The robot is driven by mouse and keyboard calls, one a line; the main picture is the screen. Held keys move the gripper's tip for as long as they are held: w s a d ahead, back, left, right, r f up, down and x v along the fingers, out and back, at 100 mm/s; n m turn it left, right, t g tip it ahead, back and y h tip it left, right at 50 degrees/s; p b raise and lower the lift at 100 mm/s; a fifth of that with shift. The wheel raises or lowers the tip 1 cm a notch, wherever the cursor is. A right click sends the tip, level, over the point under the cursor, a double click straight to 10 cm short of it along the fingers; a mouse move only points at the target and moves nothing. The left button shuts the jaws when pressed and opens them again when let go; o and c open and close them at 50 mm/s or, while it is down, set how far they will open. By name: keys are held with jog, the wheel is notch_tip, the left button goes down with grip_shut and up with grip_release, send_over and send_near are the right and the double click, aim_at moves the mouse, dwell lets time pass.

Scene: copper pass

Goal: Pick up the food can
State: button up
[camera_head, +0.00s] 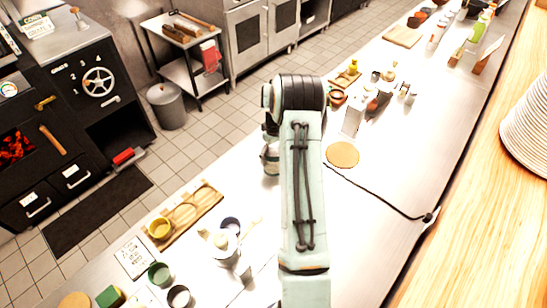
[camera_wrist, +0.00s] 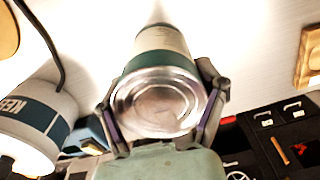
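The food can (camera_wrist: 158,98), with a silver metal lid and a green and pale side, fills the middle of the wrist view. Its lid faces the camera. My gripper (camera_wrist: 162,88) has one finger on each side of the can, and both fingers look pressed against it. Whether the can's far end touches the counter cannot be told. In the head view my arm hides most of the gripper and can; a small grey and pale part (camera_head: 270,158) shows left of the arm.
In the head view, the counter holds a wooden tray (camera_head: 205,203), a round tan board (camera_head: 342,154), a box grater (camera_head: 353,119), and several cups at front left.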

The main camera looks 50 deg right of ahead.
jog(key=c, duration=0.4)
